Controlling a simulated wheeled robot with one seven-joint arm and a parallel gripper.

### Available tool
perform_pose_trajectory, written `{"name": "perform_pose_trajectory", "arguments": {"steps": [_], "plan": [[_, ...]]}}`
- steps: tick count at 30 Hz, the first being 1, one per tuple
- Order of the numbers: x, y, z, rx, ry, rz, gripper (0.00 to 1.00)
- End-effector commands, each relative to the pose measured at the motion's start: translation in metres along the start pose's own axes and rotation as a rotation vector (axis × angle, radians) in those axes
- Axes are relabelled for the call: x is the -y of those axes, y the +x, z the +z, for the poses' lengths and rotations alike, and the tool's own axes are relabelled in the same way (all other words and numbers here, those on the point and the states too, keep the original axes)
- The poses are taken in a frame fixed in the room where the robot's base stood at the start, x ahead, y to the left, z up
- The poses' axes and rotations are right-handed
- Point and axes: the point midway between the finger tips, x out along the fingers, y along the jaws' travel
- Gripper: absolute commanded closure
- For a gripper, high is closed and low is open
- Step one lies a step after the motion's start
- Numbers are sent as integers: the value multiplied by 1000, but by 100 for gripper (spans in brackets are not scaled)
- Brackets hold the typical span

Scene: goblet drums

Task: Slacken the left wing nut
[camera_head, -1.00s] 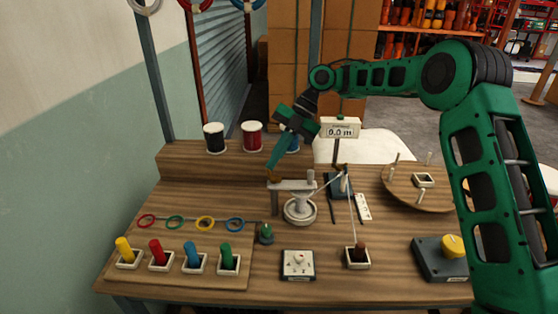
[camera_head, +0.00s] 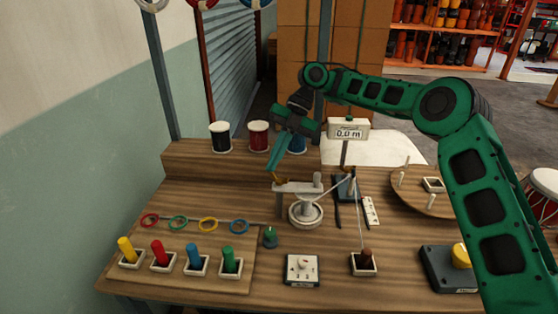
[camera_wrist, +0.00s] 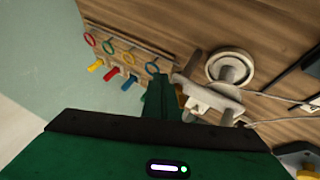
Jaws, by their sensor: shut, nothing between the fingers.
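A pale grey bar (camera_head: 298,187) lies across the top of a small fixture with a round base (camera_head: 306,214) in the middle of the bench. A small brass-coloured piece (camera_head: 279,177), which may be the left wing nut, shows at the bar's left end. Its shape is too small to tell. My gripper (camera_head: 273,171) is shut and empty, pointing down just above and beside this piece. In the wrist view my green fingers (camera_wrist: 160,92) partly hide the brass piece, beside the bar (camera_wrist: 208,101). I cannot tell whether they touch.
A thin line runs from the fixture to a post and a box with a dark plug (camera_head: 366,259). A sign (camera_head: 348,129) reads 0.0 m. Coloured rings and pegs (camera_head: 228,259) stand at the left, spools (camera_head: 258,137) behind, and a round pegged board (camera_head: 414,198) at the right.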

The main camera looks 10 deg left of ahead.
Motion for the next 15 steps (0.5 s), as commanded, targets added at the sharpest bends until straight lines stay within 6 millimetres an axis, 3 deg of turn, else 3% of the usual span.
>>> {"name": "perform_pose_trajectory", "arguments": {"steps": [15], "plan": [[-5,7,-7,-2,-2,-2,100]]}}
